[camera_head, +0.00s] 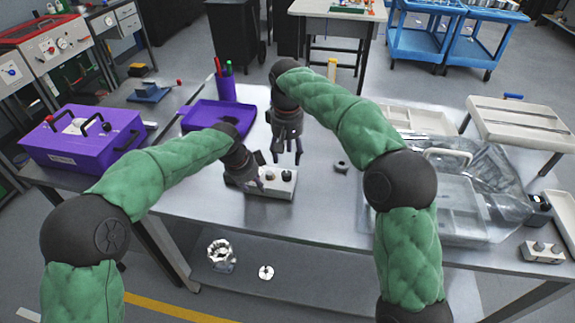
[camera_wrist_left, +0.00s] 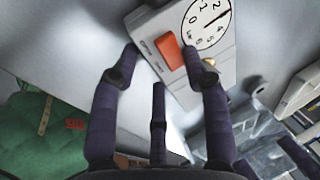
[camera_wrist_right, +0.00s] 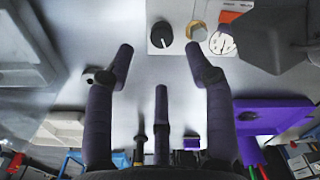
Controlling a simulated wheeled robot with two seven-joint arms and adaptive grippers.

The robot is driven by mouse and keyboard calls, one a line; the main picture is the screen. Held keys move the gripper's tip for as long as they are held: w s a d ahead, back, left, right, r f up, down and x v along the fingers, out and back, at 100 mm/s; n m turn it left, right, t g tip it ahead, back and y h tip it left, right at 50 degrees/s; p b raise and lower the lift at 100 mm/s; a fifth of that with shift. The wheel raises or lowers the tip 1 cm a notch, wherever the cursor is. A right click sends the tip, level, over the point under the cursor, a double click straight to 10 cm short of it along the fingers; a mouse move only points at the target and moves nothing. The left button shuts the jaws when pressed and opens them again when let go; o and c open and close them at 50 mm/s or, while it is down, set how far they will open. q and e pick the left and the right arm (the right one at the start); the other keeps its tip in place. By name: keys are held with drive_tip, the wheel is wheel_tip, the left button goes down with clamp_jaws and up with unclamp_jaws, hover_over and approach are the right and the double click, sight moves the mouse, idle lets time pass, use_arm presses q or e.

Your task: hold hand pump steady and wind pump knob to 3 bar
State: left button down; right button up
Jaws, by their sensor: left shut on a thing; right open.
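The hand pump (camera_head: 284,190) is a pale grey box on the metal table. My left gripper (camera_head: 258,184) is shut on its left part. In the left wrist view the pump (camera_wrist_left: 178,75) shows an orange-red block and a round white gauge (camera_wrist_left: 207,24) with a dark needle; I cannot read the value surely. In the right wrist view the black pump knob (camera_wrist_right: 161,35), with a white mark, sits near a brass hex fitting (camera_wrist_right: 197,29) and the partly hidden gauge (camera_wrist_right: 221,43). My right gripper (camera_head: 287,155) is open and empty above and behind the pump, apart from the knob.
A purple case (camera_head: 82,142) and purple tray (camera_head: 208,113) are at the left. A dark nut-like part (camera_head: 341,166) lies right of the pump. A clear bin (camera_head: 450,205) and a second small grey unit (camera_head: 543,252) are at the right. Table in front of the pump is clear.

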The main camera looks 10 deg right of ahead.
use_arm(q)
drive_tip(key=shift+s+f, duration=0.25)
drive_tip(key=shift+f, duration=0.4)
use_arm(e)
drive_tip(key=shift+r, duration=2.1)
use_arm(q)
drive_tip(key=c, duration=0.5)
unclamp_jaws()
drive_tip(key=shift+c, duration=0.2)
drive_tip(key=shift+w+r, duration=0.1)
drive_tip(key=shift+w, duration=0.05)
use_arm(e)
drive_tip(key=shift+f, duration=0.1)
use_arm(q)
drive_tip(key=shift+w+r, duration=0.1)
drive_tip(key=shift+r, duration=0.2)
